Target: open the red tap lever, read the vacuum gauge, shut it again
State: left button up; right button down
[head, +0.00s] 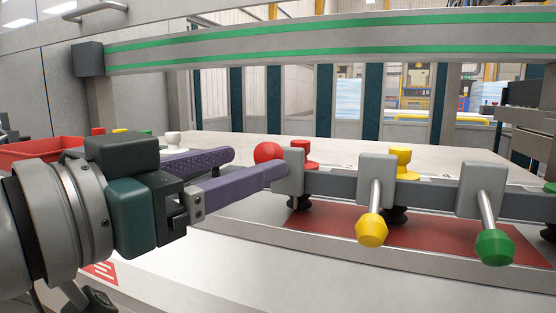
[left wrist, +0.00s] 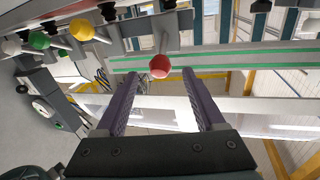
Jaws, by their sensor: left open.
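The red tap lever's round knob (head: 268,152) shows beside its grey block (head: 290,172) on the grey bar; its stem is hidden in the head view. In the left wrist view the red knob (left wrist: 160,66) ends a short stem and stands out at a different angle from the neighbouring levers. My left gripper (head: 258,162) is open, with its two purple fingers reaching toward the red knob. The knob shows between the fingertips in the left wrist view, with a gap on both sides; I cannot tell its depth exactly. My right gripper is out of view.
A yellow lever (head: 372,228) and a green lever (head: 494,246) hang from the same bar (head: 430,192), right of the red one. Suction cups sit under the bar above a red sheet (head: 430,240). A red bin (head: 45,148) stands at left. A green-striped beam (head: 300,45) crosses above.

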aim_at(258, 159)
pick_arm(q)
jog(key=x, duration=0.5)
jog(key=shift+w+d, duration=0.15)
grip_shut()
dwell(0.4)
dwell(0.9)
